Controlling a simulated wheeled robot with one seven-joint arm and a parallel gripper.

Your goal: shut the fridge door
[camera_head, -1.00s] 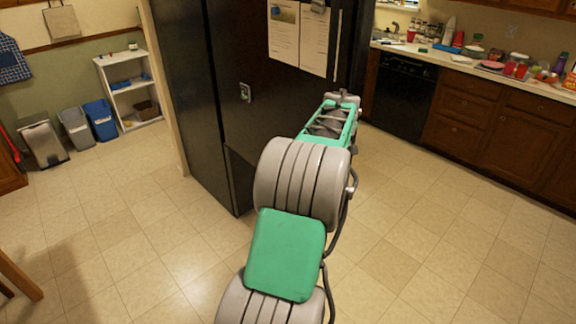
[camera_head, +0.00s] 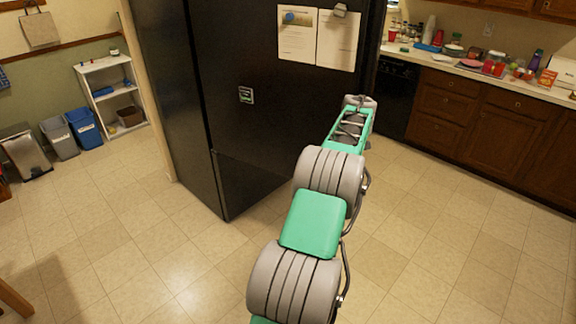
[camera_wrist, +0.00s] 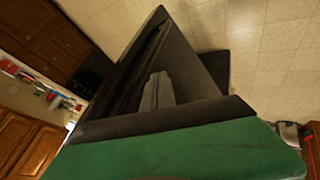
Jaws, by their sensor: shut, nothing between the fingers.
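The black fridge (camera_head: 170,110) fills the middle of the head view. Its broad face (camera_head: 265,115) carries papers, a clip and a small label, with a seam low down above a lower panel (camera_head: 250,182). I cannot tell from this view how far the door stands from the body. My gripper (camera_head: 360,101) is at the far end of my arm, in front of the right part of that face; whether it touches is unclear. In the wrist view my gripper's grey fingers (camera_wrist: 157,95) look shut and empty, against a dark wedge-shaped surface.
A counter with clutter (camera_head: 490,65) and brown cabinets (camera_head: 470,105) run along the right, with a black dishwasher (camera_head: 397,95) beside the fridge. A white shelf (camera_head: 108,92) and bins (camera_head: 85,125) stand at the left. The tiled floor (camera_head: 140,250) in front is clear.

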